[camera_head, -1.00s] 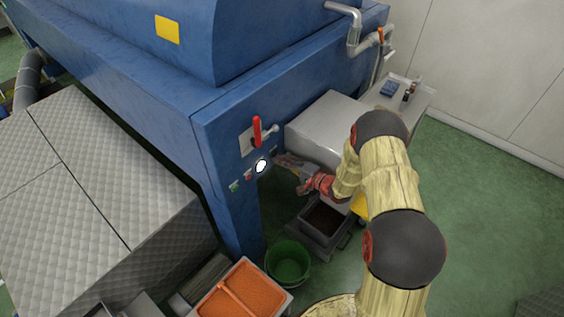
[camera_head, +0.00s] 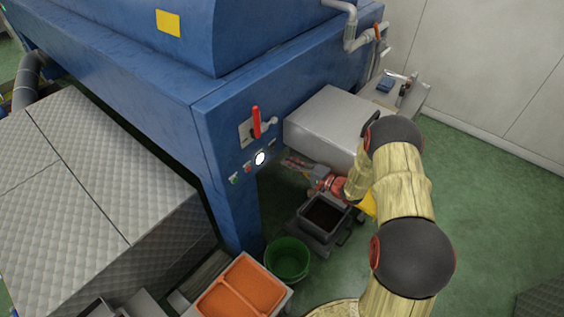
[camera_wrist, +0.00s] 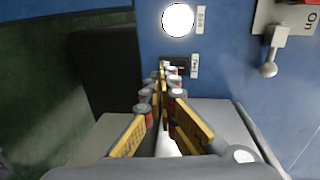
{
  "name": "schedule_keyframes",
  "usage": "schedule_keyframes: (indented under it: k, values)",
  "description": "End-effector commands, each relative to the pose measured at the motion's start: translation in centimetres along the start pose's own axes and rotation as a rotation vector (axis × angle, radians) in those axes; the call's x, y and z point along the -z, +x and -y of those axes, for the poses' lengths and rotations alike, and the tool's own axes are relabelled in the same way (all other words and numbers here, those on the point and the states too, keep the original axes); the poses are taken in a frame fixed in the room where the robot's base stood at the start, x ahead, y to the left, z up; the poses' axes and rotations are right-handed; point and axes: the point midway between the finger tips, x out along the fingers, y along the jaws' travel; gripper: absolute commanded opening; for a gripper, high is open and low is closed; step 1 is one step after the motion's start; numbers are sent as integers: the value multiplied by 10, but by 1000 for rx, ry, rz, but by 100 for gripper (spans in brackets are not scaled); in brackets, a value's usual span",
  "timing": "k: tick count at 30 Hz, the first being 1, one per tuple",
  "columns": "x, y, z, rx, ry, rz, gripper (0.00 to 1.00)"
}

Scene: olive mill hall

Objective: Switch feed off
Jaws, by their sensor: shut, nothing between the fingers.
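The control panel is on the blue machine's front post. In the wrist view a small dark switch (camera_wrist: 180,65) sits beside a white label that seems to read "Feed"; the fingertips partly cover it and I cannot tell its position. My gripper (camera_head: 287,161) is to the right of the panel; its fingers (camera_wrist: 166,67) are shut and empty, pointing at the switch. I cannot tell whether they touch it. A lit white round lamp (camera_head: 260,158) is to the left of the gripper; it also shows in the wrist view (camera_wrist: 178,19).
A red-handled lever (camera_head: 256,122) stands upright above the lamp. Green (camera_head: 234,180) and red (camera_head: 248,166) buttons are lower left. A grey metal box (camera_head: 330,120) juts out beside my gripper. A green bucket (camera_head: 287,258) and an orange tray (camera_head: 245,285) are below.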

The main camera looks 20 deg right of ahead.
Motion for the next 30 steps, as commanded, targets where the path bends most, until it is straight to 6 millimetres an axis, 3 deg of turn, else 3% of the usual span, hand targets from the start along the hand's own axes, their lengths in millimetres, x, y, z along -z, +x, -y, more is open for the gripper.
schedule_keyframes:
  k: [6, 13, 30]
  values:
    - [2, -41, -5, 2, -1, -5, 0]
    - [2, -71, -14, 2, -2, -3, 0]
    - [1, -79, -17, 3, -2, -1, 0]
